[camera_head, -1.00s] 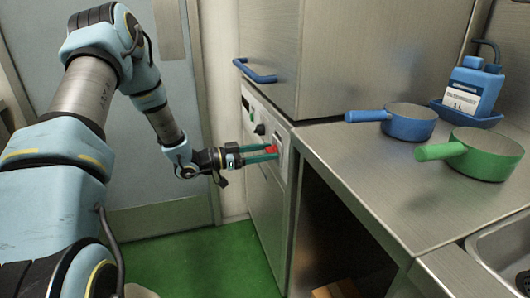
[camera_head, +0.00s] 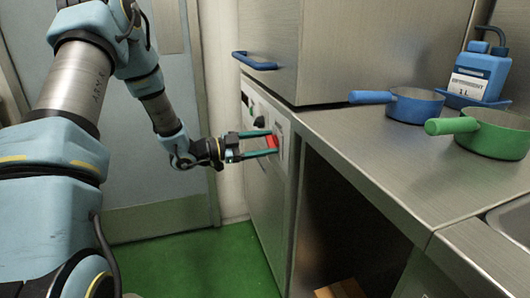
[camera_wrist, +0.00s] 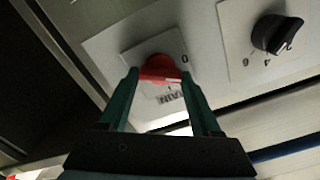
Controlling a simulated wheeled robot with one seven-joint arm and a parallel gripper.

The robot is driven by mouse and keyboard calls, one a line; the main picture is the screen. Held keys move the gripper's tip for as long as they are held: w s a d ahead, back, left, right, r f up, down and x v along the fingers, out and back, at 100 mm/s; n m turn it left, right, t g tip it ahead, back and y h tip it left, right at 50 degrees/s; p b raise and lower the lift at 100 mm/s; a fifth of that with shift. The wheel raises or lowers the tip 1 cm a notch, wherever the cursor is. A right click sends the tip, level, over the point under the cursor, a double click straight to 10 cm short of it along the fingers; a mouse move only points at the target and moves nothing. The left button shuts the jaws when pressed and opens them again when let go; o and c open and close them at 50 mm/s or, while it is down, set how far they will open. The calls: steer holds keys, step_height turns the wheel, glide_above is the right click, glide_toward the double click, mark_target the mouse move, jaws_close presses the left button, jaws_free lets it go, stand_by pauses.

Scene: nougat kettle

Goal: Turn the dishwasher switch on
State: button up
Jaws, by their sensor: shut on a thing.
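The dishwasher (camera_head: 262,212) is a steel cabinet with a control panel near its top front. The red switch (camera_wrist: 160,68) is a rotary knob on a light plate marked "MAIN" and "0" in the wrist view. It also shows in the head view (camera_head: 271,141). My gripper (camera_head: 272,142) is at the panel, with its two green fingers on either side of the red switch. In the wrist view my gripper (camera_wrist: 162,80) is shut on the red switch, and the fingers partly hide its sides.
A black knob (camera_wrist: 277,34) sits beside the switch on the panel. A blue handle (camera_head: 254,61) sticks out above. A blue pan (camera_head: 414,106), a green pan (camera_head: 498,135) and a detergent bottle (camera_head: 480,72) stand on the steel counter (camera_head: 370,150). The green floor is clear.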

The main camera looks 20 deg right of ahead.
steer(key=m+b, duration=0.4)
steer(key=b, duration=0.1)
steer(key=m+b, duration=0.4)
steer(key=b, duration=0.1)
steer(key=m+b, duration=0.4)
steer(key=b, duration=0.2)
steer(key=shift+s+f, duration=0.15)
steer(key=shift+f, duration=0.2)
steer(key=shift+r, duration=0.1)
steer(key=o, duration=1.4)
steer(key=a, duration=0.3)
steer(key=w+a, duration=0.1)
steer(key=a, duration=0.3)
steer(key=a+p, duration=0.1)
steer(key=a, duration=0.2)
steer(key=shift+w+a, duration=0.15)
steer(key=shift+a, duration=0.25)
